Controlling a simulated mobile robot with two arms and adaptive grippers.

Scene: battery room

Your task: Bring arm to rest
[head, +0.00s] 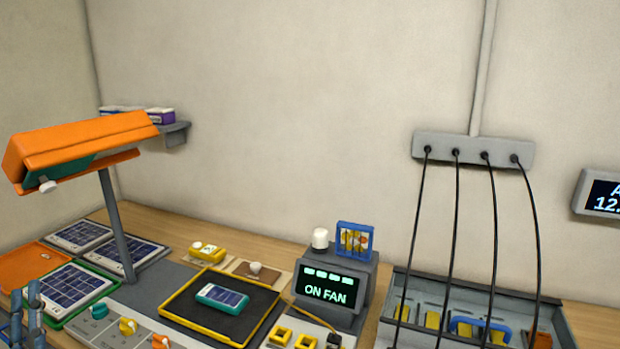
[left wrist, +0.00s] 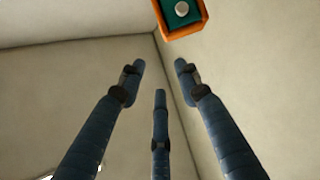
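My left gripper (head: 25,296) shows at the lower left corner of the head view, its blue fingers pointing up. In the left wrist view the same gripper (left wrist: 160,75) has its three fingers spread apart with nothing between them. Walls and a room corner fill the view behind the fingers. My right gripper is in neither view.
An orange lamp (head: 80,145) on a grey post overhangs the left side; its end shows above the fingers (left wrist: 196,20). Solar panels (head: 70,290), a black tray (head: 180,308) with a blue device (head: 222,297), a display box (head: 330,290) and a cabled rack (head: 400,283) crowd the bench.

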